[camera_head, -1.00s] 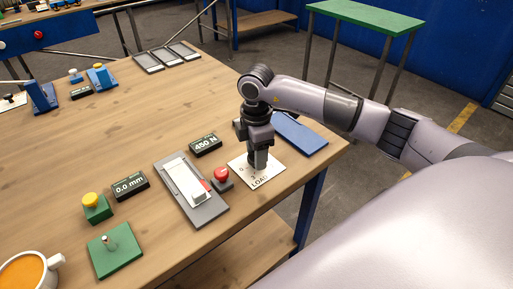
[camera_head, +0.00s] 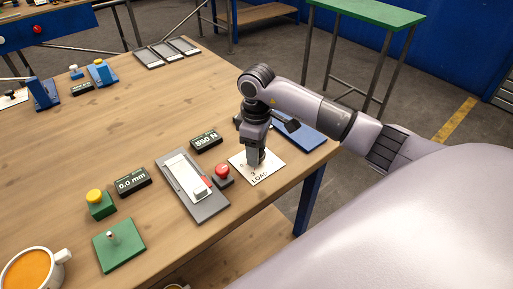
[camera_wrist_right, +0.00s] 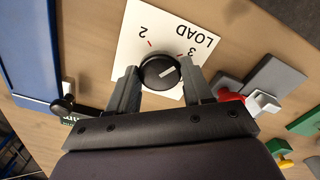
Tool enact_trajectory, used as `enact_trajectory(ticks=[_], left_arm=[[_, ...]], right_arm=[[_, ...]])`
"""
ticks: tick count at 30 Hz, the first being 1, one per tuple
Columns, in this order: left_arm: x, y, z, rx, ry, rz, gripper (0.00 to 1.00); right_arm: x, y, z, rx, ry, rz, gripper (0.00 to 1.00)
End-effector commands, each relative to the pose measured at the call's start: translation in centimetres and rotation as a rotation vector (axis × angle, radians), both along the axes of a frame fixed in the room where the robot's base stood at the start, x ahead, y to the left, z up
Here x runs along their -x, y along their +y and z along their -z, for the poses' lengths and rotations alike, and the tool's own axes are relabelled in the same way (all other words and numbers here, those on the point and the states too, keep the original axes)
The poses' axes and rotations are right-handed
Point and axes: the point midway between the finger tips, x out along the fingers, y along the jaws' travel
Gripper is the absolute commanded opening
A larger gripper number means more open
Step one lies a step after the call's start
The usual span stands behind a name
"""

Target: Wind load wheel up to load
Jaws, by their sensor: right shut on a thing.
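The load wheel (camera_wrist_right: 160,72) is a round black knob with a white pointer line. It stands on a white plate marked LOAD (camera_head: 263,178) with numbers, and the 2 and 3 show in the right wrist view. My right gripper (camera_head: 255,161) points down over the plate and is shut on the wheel, one finger on each side. In the right wrist view the pointer is turned towards the 3 side. A black display (camera_head: 206,139) left of the plate reads 550 N. My left gripper is not in view.
A red button (camera_head: 222,171) stands beside the plate, next to a grey slide fixture (camera_head: 190,192). A 0.0 mm display (camera_head: 133,182), a yellow button (camera_head: 95,196) and a green plate (camera_head: 119,246) are further left. A blue tray (camera_head: 305,138) lies behind the wheel.

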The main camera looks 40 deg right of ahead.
Motion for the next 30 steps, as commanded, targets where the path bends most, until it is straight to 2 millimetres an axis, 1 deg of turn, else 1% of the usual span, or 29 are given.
enact_trajectory(ticks=[15,16,17,18,26,30], left_arm=[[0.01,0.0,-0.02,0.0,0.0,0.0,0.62],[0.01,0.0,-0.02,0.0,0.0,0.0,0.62],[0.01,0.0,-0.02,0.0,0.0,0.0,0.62],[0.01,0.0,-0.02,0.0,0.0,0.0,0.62],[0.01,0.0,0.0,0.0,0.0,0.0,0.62],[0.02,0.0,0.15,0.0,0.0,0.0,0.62]], right_arm=[[-0.13,-0.12,-0.22,0.002,-0.005,0.022,0.2],[-0.13,-0.12,-0.22,0.002,-0.005,0.022,0.54],[-0.13,-0.12,-0.22,0.002,-0.005,0.022,0.63],[-0.11,-0.1,-0.2,0.001,-0.005,0.022,0.76],[-0.05,-0.03,-0.1,0.001,-0.002,0.02,0.76],[-0.12,0.03,-0.88,-0.001,-0.005,0.019,0.76]])
